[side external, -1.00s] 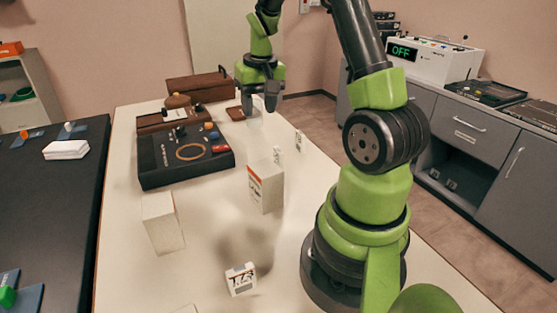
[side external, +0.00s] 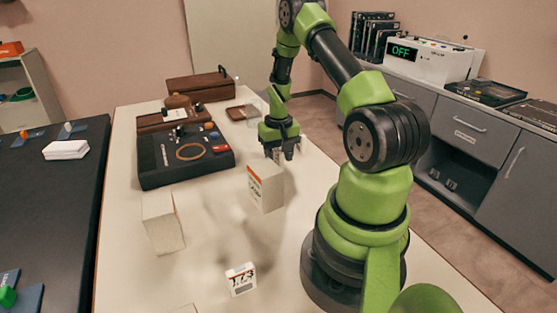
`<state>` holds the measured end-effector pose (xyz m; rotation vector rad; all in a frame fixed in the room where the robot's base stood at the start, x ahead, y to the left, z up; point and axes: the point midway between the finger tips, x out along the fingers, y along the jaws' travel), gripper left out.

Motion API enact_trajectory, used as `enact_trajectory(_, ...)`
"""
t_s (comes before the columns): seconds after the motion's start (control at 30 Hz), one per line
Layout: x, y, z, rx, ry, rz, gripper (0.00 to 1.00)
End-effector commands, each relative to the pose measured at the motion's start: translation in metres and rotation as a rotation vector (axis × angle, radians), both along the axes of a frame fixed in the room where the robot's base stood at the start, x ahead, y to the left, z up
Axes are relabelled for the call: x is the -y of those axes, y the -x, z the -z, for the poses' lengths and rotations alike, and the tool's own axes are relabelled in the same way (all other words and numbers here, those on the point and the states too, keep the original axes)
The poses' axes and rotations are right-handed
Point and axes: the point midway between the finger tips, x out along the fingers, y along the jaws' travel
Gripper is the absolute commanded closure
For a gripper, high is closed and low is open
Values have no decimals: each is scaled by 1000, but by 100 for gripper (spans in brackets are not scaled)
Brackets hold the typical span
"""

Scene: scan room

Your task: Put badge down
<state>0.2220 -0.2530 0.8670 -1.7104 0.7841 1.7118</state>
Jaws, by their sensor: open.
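I cannot pick out the badge for certain. A small flat brown holder or pad (side external: 243,112) with a paler patch lies at the far end of the white table (side external: 215,215); it is too small to tell whether a badge is on it. My gripper (side external: 282,157) is open, fingers pointing down, low over the table's right side. It is just behind a white box with an orange stripe (side external: 265,187). Nothing shows between its fingers, though the box top is close to them. A small white printed card or packet (side external: 241,279) stands near the front.
A plain white box (side external: 162,222) stands front left.

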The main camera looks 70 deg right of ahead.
Motion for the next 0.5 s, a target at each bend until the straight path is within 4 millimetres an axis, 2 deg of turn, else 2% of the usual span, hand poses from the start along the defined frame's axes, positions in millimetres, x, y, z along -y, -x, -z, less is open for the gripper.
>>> enact_trajectory(0.1, 0, 0, 10, 0, 0, 0, 55)
enact_trajectory(0.33, 0, 0, 11, 1, 1, 0, 55)
enact_trajectory(0.5, 0, 0, 10, 1, 1, 0, 94)
